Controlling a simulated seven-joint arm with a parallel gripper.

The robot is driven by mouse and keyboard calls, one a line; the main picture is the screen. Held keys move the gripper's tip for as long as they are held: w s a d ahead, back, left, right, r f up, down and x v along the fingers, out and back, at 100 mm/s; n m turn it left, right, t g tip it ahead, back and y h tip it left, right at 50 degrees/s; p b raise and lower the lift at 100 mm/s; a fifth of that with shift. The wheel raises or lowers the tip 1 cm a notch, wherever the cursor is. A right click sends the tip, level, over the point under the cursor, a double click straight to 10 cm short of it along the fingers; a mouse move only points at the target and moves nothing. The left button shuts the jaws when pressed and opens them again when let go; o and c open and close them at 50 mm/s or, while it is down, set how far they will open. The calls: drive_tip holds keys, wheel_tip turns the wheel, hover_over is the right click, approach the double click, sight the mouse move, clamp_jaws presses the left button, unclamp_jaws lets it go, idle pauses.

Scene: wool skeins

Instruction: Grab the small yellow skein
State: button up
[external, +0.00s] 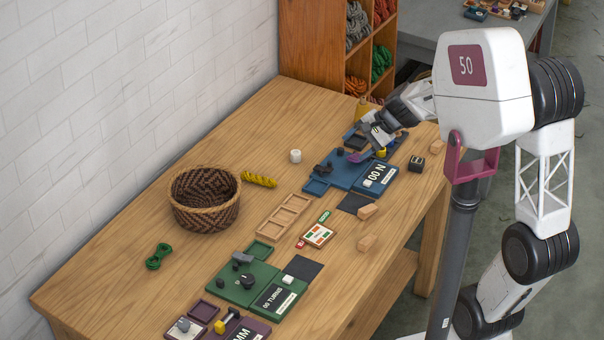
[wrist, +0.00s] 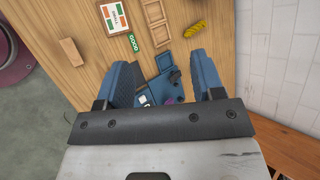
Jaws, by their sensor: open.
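The small yellow skein (external: 259,180) is a twisted bundle lying on the wooden table, just right of the woven basket (external: 205,199). In the wrist view the yellow skein (wrist: 195,28) shows near the top, beyond the right finger. My gripper (external: 379,137) is over the far end of the blue station (external: 345,172), well to the right of the skein and apart from it. In the wrist view my gripper (wrist: 162,62) has its two blue fingers wide apart, with nothing held between them. Part of the blue station shows between and below the fingers.
A green skein (external: 159,256) lies left of the green station (external: 250,285). A white cup-like piece (external: 295,156) stands between the yellow skein and the blue station. A wooden tray (external: 284,216) lies in front. A white brick wall (external: 120,100) borders the table's left side.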

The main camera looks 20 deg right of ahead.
drive_tip(key=w+a+f+m+t+y, duration=0.3)
drive_tip(key=w+a+f+m, duration=0.6)
drive_tip(key=w, duration=0.5)
drive_tip(key=m+t, duration=0.3)
drive_tip(key=m, duration=0.5)
approach(265, 177)
drive_tip(key=shift+w+a+f+h, duration=0.1)
drive_tip(key=shift+w+a+h, duration=0.1)
drive_tip(key=shift+a, duration=0.3)
drive_tip(key=shift+w+a+h, duration=0.2)
drive_tip(key=shift+a, duration=0.25)
drive_tip(key=shift+a, duration=0.1)
drive_tip(key=shift+x, duration=1.2)
drive_tip(key=shift+a, duration=0.1)
drive_tip(key=shift+x, duration=2.55)
drive_tip(key=shift+w, duration=0.15)
